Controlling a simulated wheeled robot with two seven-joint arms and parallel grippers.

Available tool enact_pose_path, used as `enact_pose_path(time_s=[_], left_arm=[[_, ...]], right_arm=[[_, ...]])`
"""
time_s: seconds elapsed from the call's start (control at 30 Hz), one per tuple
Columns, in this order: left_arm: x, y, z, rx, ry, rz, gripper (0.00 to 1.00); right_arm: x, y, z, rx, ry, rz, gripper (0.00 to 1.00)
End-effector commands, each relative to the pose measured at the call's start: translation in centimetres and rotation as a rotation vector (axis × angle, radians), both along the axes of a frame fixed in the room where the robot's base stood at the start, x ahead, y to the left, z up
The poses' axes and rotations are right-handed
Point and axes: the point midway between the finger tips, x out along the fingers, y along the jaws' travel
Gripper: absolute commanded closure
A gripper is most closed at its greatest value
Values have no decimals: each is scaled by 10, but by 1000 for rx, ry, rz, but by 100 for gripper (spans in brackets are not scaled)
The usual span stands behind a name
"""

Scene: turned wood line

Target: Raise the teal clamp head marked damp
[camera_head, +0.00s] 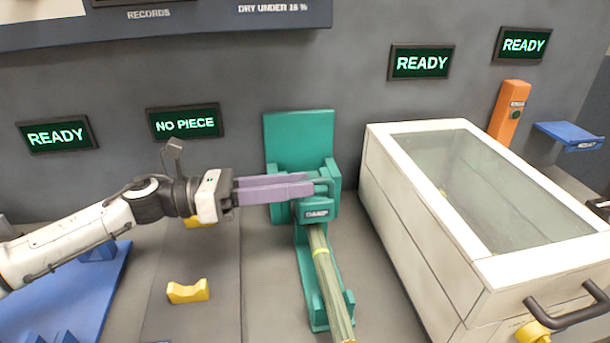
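The teal clamp head (317,210) carries a dark label that seems to read DAMP. It sits at the front of a teal stand (299,139), over the upper end of a bundle of greenish sticks (327,275) with yellow bands. The bundle lies in a teal cradle (313,313). My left gripper (316,184) reaches in from the left, its purple fingers level and their tips at the bar on top of the clamp head. The fingers overlap in this view, so their gap and grip on the bar are unclear. My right gripper is out of view.
A white chest (408,233) with a glass lid and dark handle stands close on the right. A yellow cradle (188,291) and blue rack (103,254) are left. Wall signs read NO PIECE (185,123) and READY (421,62). An orange post (509,111) stands behind the chest.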

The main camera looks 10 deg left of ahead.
Motion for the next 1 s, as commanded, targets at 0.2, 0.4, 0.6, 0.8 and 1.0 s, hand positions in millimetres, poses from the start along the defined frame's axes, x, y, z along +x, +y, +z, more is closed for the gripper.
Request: enact_pose_path(time_s=[0.2,0.4,0.6,0.8,1.0], left_arm=[[7,-20,0,0,1,0,71],[8,-22,-1,0,0,1,71],[7,-22,-1,0,0,1,86],[7,-22,0,-1,1,-1,100],[7,-22,0,-1,1,-2,100]], right_arm=[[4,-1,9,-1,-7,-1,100],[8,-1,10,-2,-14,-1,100],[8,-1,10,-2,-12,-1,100],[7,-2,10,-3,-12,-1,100],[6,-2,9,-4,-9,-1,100]])
